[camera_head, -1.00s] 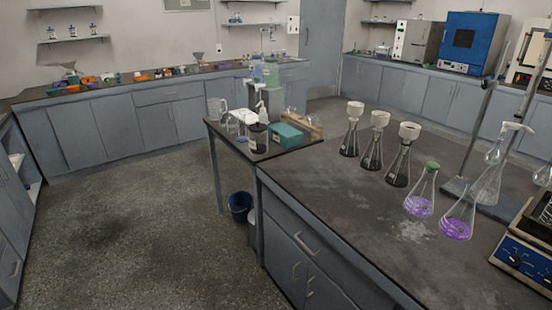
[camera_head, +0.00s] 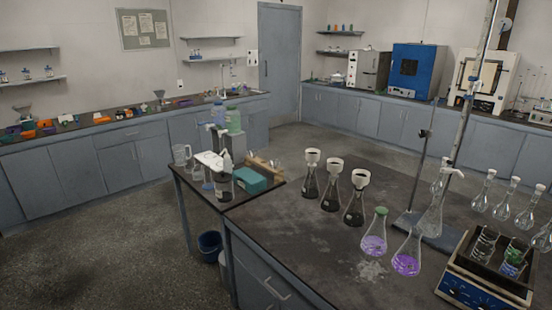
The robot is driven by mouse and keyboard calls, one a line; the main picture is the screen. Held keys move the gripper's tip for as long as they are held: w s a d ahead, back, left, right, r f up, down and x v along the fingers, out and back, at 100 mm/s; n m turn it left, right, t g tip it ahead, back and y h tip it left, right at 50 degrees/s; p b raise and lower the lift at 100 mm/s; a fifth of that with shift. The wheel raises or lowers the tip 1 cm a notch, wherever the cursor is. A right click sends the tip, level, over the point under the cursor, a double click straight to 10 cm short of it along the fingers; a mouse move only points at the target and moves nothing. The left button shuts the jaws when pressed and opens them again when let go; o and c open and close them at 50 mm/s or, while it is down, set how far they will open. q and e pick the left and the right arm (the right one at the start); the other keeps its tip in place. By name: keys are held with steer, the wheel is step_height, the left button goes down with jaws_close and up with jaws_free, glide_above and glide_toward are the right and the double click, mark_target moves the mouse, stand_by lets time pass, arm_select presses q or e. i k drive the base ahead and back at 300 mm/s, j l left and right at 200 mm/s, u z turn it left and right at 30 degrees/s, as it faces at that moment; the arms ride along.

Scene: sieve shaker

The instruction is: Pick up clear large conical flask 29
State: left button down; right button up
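Several conical flasks stand on the dark bench at the right. Three with dark contents and white tops stand in a row: a left one (camera_head: 310,185), a middle one (camera_head: 331,193) and a right one (camera_head: 355,209). A clear flask with purple liquid and a green stopper (camera_head: 375,235) stands in front of them, beside an open-looking clear flask with purple liquid (camera_head: 407,256). A taller clear vessel (camera_head: 432,217) stands by the metal stand. No label is readable, so I cannot tell which is number 29. Neither of my grippers is in view.
A shaker with a blue front (camera_head: 480,292) and a stand with a metal rod (camera_head: 472,110) are on the bench (camera_head: 310,265). Several clear stoppered flasks (camera_head: 504,204) stand behind the shaker. A side table (camera_head: 190,190) holds a teal box (camera_head: 250,180). The floor at left is clear.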

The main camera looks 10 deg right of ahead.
mark_target(374, 243)
steer(key=i+l+z, duration=0.1)
steer(key=i, duration=0.45)
steer(key=i+l, duration=0.1)
steer(key=i, duration=0.45)
steer(key=l+z, duration=0.05)
